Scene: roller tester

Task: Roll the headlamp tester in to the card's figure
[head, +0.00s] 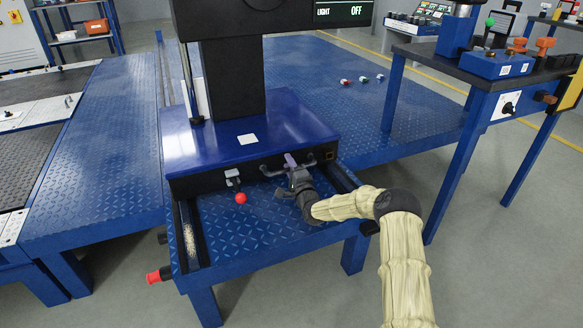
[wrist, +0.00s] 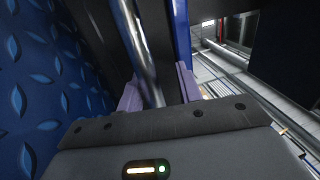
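The headlamp tester has a black column (head: 233,80) on a blue base (head: 190,150), standing on a blue railed platform. A display (head: 343,12) on its head reads "LIGHT OFF". A dark handle bar (head: 270,172) sits on the base's front face. My gripper (head: 291,165) is at this bar. In the wrist view a shiny metal bar (wrist: 137,45) runs between the purple fingers of my gripper (wrist: 158,92). The fingers stand apart, with a gap visible beside the bar. A white card (head: 247,139) lies on the base; its writing is too small to read.
A red grip (head: 158,275) sticks out at the platform's front left. A rail (head: 190,245) runs along the platform's left side. A workbench (head: 465,75) with tools stands at right.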

